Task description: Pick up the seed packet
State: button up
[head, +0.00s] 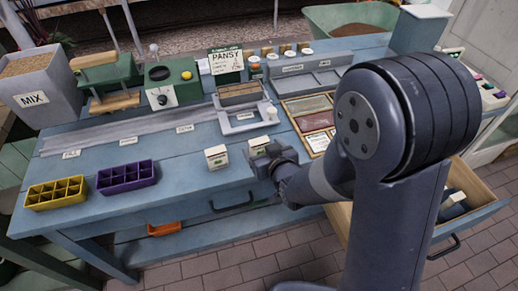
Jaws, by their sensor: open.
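Two small white packets with printed fronts stand upright on the blue workbench (180,178). The left packet (216,157) stands clear of my gripper (266,160). The right packet (259,145) is just behind my gripper, which hides its lower part. My gripper is open and low over the bench. I cannot tell whether its fingers touch or surround the right packet. My arm covers much of the right side. A wooden tray (284,108) behind the gripper holds several flat coloured pieces, partly hidden by my arm.
Yellow (56,195) and purple (127,178) cell trays sit at the bench's left. Behind are a MIX bin (38,92), a green machine (170,82), a PANSY sign (226,60) and a grey framed stand (245,125). An open drawer (482,188) juts out at right.

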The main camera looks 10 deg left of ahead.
aim_at(257, 141)
jog(key=x, duration=0.2)
jog(key=p+x, duration=0.1)
jog(key=x, duration=0.1)
jog(key=shift+w+a+r, duration=0.15)
jog(key=shift+r, duration=0.1)
jog(key=shift+w+a+f, duration=0.3)
jog(key=shift+w, duration=0.2)
jog(key=c, duration=1.1)
